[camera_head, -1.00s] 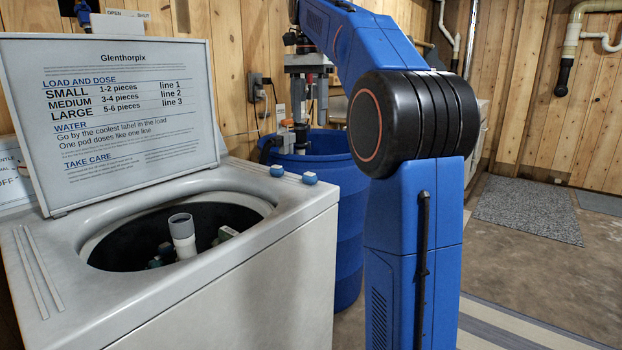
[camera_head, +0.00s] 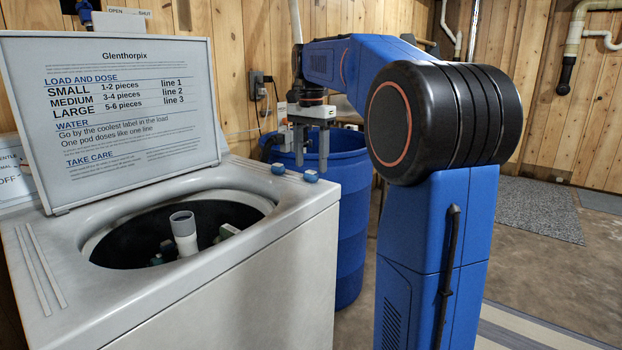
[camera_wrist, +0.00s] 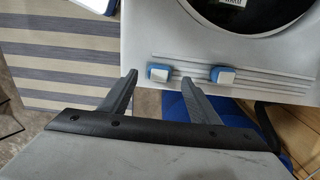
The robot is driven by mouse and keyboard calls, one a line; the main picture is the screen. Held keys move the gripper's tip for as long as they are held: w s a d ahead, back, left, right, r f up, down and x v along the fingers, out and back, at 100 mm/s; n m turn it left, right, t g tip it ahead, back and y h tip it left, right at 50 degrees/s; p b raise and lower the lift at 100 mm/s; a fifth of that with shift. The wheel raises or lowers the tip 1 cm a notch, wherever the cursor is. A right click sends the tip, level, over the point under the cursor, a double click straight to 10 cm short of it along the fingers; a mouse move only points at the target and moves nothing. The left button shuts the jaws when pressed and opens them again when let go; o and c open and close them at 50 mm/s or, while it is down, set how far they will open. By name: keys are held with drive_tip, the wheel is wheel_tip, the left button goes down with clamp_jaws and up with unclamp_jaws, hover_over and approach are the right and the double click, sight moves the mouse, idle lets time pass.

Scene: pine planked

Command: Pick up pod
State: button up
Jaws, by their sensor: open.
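Two small blue-and-white pods lie apart on the right rim of the washer top. The nearer pod (camera_head: 310,176) shows in the wrist view as the left one (camera_wrist: 158,73). The farther pod (camera_head: 278,169) is the right one in the wrist view (camera_wrist: 223,75). My gripper (camera_head: 311,166) points down with its fingers spread and nothing between them. In the wrist view my gripper (camera_wrist: 159,78) has the nearer pod framed between its fingertips. The fingers seem to be above or just behind the pods; contact does not show.
The white washer (camera_head: 240,275) has its lid (camera_head: 120,185) up, with printed dosing text. Its open drum (camera_head: 130,240) has a grey central post (camera_head: 184,235). A blue barrel (camera_head: 345,225) stands close behind the washer. A striped mat (camera_wrist: 60,60) lies on the floor.

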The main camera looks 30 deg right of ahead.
drive_tip(key=shift+s+f, duration=0.1)
drive_tip(key=shift+f, duration=1.4)
drive_tip(key=c, duration=1.1)
drive_tip(key=shift+c, duration=0.2)
drive_tip(key=shift+r, duration=0.1)
